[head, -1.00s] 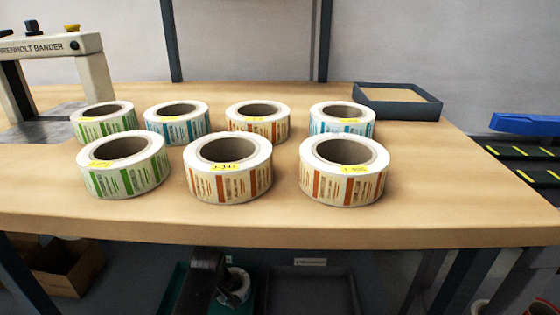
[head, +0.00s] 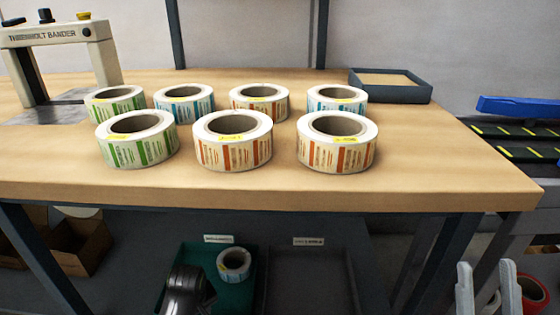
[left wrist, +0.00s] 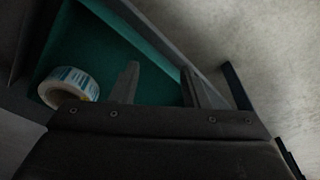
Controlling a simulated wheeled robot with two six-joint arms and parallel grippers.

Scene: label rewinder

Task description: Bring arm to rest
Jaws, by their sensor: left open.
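My left gripper (left wrist: 157,88) shows in the left wrist view with its two fingers apart and nothing between them. It is above or inside a green tray (left wrist: 112,48). A white label roll with blue print (left wrist: 70,84) lies in that tray, left of the fingers and apart from them. In the head view the dark end of my left arm (head: 187,290) is below the table, left of the roll in the tray (head: 234,263); its fingers are hidden there. My right gripper (head: 488,287) is at the lower right, its pale fingers apart.
Several label rolls stand in two rows on the wooden table (head: 420,185). A bander machine (head: 55,37) is at the left and a dark shallow tray (head: 418,92) at the back right. A grey bin (head: 305,285) is beside the green tray. Red rolls (head: 532,290) lie behind my right gripper.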

